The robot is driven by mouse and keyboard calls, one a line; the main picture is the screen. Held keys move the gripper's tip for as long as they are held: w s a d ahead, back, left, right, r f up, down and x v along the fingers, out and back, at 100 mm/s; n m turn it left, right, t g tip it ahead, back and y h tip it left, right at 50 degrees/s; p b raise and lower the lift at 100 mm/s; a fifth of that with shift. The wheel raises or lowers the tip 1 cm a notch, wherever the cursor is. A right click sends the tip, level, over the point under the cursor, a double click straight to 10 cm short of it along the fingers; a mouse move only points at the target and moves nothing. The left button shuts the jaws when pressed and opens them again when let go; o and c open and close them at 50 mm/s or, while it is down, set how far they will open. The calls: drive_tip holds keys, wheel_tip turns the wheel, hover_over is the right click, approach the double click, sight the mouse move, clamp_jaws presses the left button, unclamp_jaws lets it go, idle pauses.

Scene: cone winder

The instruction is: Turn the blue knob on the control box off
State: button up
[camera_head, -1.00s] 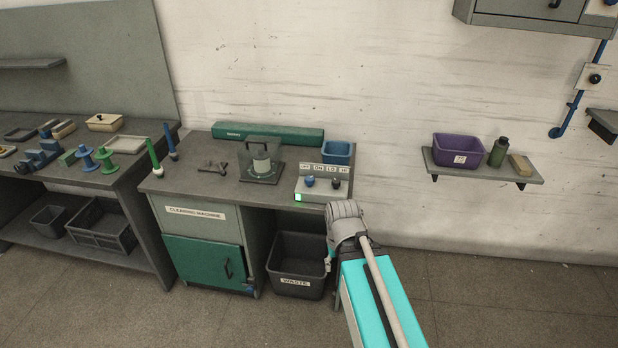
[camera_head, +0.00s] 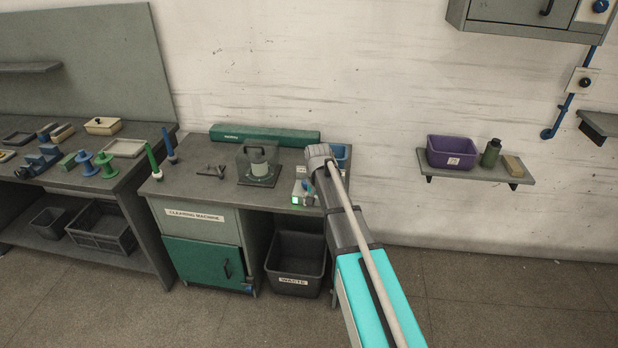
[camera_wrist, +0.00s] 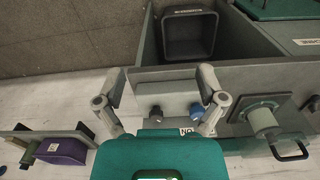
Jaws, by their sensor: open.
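The control box (camera_wrist: 172,96) is a grey box on the bench, upside down in the wrist view. Its blue knob (camera_wrist: 196,111) shows near the right finger, and a dark knob (camera_wrist: 155,113) is to its left. Part of an ON label shows below the knobs. My open, empty gripper (camera_wrist: 161,76) spans the box, one finger at each side; contact cannot be told. In the head view my arm hides most of the control box (camera_head: 301,186) and both knobs; a lit green lamp (camera_head: 295,199) shows on its front.
A clear-covered spool fixture (camera_head: 258,165) stands left of the box. A blue bin (camera_head: 342,152) is behind my arm. A waste bin (camera_head: 296,262) stands below the bench. A wall shelf at right holds a purple bin (camera_head: 451,152).

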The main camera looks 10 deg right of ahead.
sight(306, 182)
drive_tip(key=w+r+m+p, duration=0.2)
drive_tip(key=w, duration=0.9)
drive_tip(key=w+r+m+p, duration=0.2)
drive_tip(key=w, duration=1)
drive_tip(key=shift+w+r, duration=0.15)
drive_tip(key=shift+r, duration=0.25)
drive_tip(key=shift+f, duration=0.2)
wheel_tip(306, 182, down, 13)
drive_tip(key=b, duration=1.3)
drive_tip(key=shift+f+b, duration=0.2)
drive_tip(key=shift+b, duration=0.15)
